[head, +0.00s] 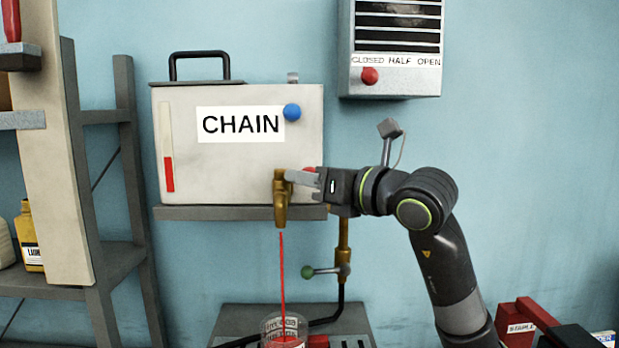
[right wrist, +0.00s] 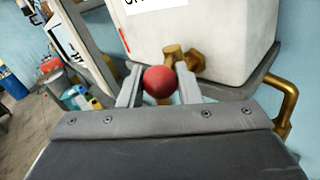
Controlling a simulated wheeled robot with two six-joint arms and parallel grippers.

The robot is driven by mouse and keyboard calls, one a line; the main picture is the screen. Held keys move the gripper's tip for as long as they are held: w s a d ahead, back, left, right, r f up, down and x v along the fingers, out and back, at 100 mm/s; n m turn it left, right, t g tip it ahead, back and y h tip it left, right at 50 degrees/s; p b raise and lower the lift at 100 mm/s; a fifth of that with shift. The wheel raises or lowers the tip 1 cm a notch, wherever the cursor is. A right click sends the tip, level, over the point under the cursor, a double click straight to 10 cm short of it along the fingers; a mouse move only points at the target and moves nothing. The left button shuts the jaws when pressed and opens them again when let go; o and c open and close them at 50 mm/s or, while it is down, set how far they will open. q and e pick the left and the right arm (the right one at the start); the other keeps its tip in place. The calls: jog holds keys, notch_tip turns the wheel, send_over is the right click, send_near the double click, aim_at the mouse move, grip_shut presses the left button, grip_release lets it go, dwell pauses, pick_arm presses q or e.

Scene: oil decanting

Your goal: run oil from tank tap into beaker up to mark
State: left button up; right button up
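The pale tank (head: 240,155) labelled CHAIN sits on a grey shelf; its sight strip (head: 169,174) shows red low down. A thin red oil stream (head: 282,265) falls from its brass tap (head: 281,200) into the clear beaker (head: 271,325) below. Red oil shows in the beaker; its base is cut off by the frame edge, and I cannot read the level against a mark. My right gripper (head: 315,178) is at the tap. In the right wrist view its fingers (right wrist: 159,88) close on both sides of the tap's red ball knob (right wrist: 158,81). My left gripper is out of view.
A grey stand (head: 235,318) is under the beaker. A brass pipe with a green-knobbed lever (head: 308,272) is right of the stream. A louvred vent box (head: 395,85) hangs above right. Shelves with a yellow bottle (head: 28,240) stand left, red boxes (head: 525,318) lower right.

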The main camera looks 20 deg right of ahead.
grip_shut()
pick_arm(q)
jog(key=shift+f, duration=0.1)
pick_arm(e)
jog(key=shift+d, duration=0.15)
